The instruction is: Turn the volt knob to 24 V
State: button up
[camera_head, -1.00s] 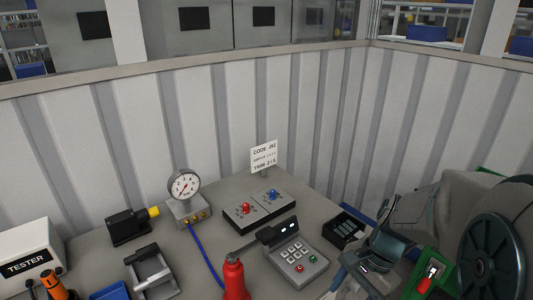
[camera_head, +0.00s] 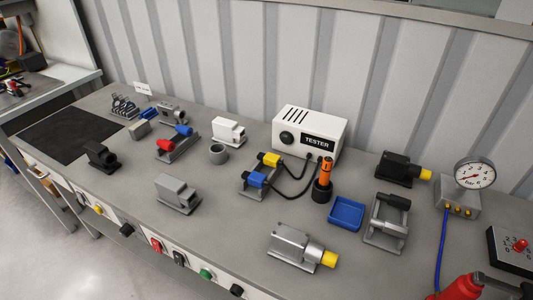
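No label reading volt or 24 V can be read in this view, so I cannot tell which control is the volt knob. Two black knobs sit on the bench's front panel, a left one (camera_head: 126,230) and a right one (camera_head: 236,290). Their pointer positions and scales are too small or turned away to read. The white tester (camera_head: 318,142) at the back of the bench also has a round black knob (camera_head: 287,139) on its front. My gripper is not in view.
The front panel also carries a red switch (camera_head: 156,245) and a green button (camera_head: 206,273). The grey bench (camera_head: 225,235) holds several fixtures, a blue tray (camera_head: 346,213) and a pressure gauge (camera_head: 474,174). Open floor (camera_head: 45,250) lies at lower left.

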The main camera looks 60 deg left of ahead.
aim_at(127, 230)
jog(key=u, duration=3.45)
jog(key=k, duration=1.05)
jog(key=u, duration=0.95)
jog(key=i, duration=1.6)
jog(key=z, duration=0.75)
